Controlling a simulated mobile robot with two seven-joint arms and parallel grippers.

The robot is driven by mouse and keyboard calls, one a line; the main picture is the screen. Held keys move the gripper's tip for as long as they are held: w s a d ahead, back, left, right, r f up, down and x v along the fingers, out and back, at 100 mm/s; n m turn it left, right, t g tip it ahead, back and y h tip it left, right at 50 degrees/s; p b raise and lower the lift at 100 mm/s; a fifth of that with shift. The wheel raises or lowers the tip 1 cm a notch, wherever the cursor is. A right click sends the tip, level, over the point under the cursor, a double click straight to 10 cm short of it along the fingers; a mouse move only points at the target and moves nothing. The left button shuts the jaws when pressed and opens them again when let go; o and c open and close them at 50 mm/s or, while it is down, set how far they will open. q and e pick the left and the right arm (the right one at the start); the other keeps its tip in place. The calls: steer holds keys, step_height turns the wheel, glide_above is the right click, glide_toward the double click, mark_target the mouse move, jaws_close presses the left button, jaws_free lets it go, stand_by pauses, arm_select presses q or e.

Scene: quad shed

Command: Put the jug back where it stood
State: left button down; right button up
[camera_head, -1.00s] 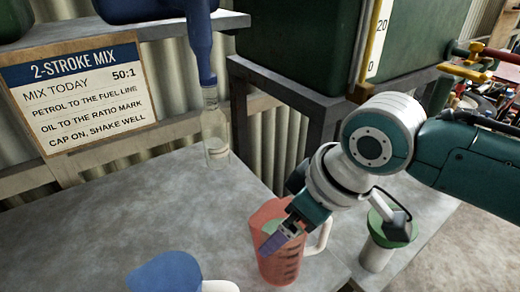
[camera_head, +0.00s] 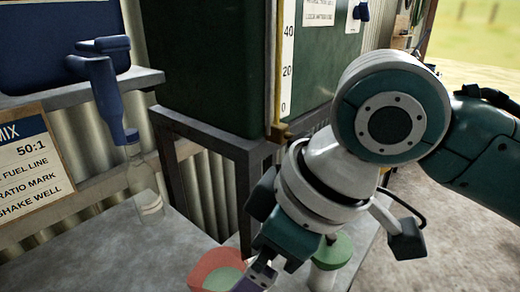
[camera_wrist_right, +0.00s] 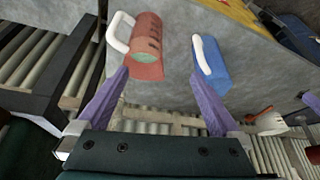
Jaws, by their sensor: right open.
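A red jug (camera_head: 210,268) with green liquid in it stands on the grey bench, cut off by the bottom edge of the head view. In the right wrist view the red jug (camera_wrist_right: 148,40) shows its white handle and dark marks, just beyond my left-hand fingertip. A blue jug (camera_wrist_right: 211,62) with a white handle stands apart from it, beyond the other fingertip. My right gripper (camera_head: 260,274) is beside the red jug's rim in the head view. Its purple fingers are spread with nothing between them in the wrist view (camera_wrist_right: 160,76).
A green-lidded container (camera_head: 332,254) stands close right of my right gripper. A clear bottle (camera_head: 146,188) stands under a blue spout (camera_head: 105,95) at the left. A green tank (camera_head: 210,70) on a dark frame stands behind. The bench (camera_head: 165,245) is clear around the bottle.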

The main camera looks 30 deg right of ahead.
steer(key=s+d+f+m+h, duration=0.1)
steer(key=s+d+m, duration=0.1)
steer(key=s, duration=0.4)
steer(key=s+d+f+m+h, duration=0.1)
steer(key=s+d+m, duration=0.2)
steer(key=s, duration=0.4)
steer(key=shift+s+d+f+h, duration=0.2)
steer(key=shift+s+d+h, duration=0.1)
steer(key=shift+d+h, duration=0.1)
step_height(320, 180, up, 31)
steer(key=p, duration=3.1)
